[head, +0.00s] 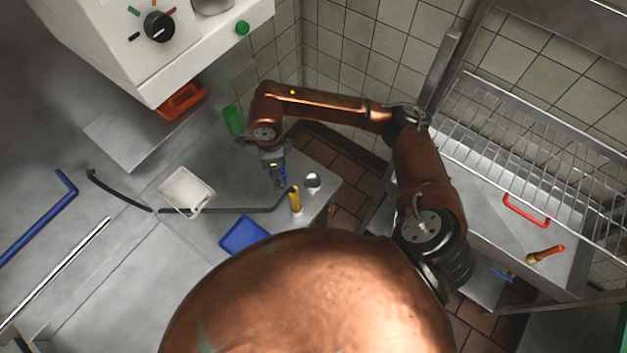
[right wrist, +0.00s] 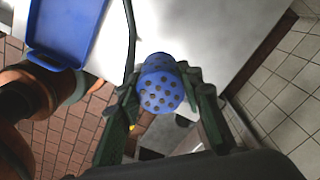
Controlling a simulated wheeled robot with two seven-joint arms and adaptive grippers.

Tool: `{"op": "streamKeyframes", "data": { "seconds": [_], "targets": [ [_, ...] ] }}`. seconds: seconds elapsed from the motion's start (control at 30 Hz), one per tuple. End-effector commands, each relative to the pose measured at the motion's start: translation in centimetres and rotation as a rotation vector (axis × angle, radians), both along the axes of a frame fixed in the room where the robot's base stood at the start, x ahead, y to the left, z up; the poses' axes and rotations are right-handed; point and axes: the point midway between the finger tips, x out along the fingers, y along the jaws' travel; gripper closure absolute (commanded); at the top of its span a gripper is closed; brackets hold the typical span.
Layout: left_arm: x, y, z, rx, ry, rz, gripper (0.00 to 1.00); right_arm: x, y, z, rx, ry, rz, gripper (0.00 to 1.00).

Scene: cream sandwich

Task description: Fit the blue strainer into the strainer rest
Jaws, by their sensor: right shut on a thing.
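The blue strainer (right wrist: 161,91), with a rounded face full of dark holes, sits between the two green fingers of my right gripper (right wrist: 165,98) in the right wrist view. The gripper is shut on it. In the head view my right gripper (head: 279,180) points down over the steel counter, and the strainer is too small there to make out clearly. A yellow upright piece (head: 295,200) and a small shiny round metal piece (head: 312,180) stand close to its right. I cannot tell which thing is the strainer rest. My left gripper is not in view.
A white container (head: 187,188) and a blue tray (head: 240,236) lie on the counter (head: 135,250), with a dark bar (head: 225,211) between them. A green cylinder (head: 233,120) and an orange box (head: 180,101) are farther back. A wire rack (head: 530,160) is at the right.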

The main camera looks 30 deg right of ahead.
Motion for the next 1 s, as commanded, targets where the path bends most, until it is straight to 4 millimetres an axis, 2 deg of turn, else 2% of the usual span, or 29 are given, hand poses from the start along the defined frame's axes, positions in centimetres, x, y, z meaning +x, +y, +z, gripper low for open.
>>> {"op": "streamKeyframes", "data": {
  "seconds": [0.1,0.2,0.4,0.6,0.7,0.87,1.0],
  "targets": [
    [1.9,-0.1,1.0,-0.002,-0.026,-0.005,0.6,0.1,-2.0,0.0,-0.001,0.001,-0.334,0.9],
    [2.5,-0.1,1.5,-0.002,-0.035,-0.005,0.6,0.2,-3.7,-0.2,-0.001,0.002,-0.619,0.9],
    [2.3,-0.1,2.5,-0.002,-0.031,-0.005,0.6,0.0,-7.1,-0.6,-0.003,0.002,-1.185,0.9],
    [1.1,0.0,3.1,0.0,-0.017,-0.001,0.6,-0.2,-10.0,-0.9,-0.003,0.0,-1.657,0.9],
    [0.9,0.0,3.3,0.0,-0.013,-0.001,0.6,-0.3,-11.0,-0.9,-0.001,-0.001,-1.812,0.9],
    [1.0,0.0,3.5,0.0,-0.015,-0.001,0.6,-0.4,-11.7,-1.3,-0.001,0.003,-1.935,0.9],
    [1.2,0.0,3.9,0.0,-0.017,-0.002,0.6,-0.5,-11.8,-3.5,-0.004,0.005,-1.954,0.9]
  ]
}}
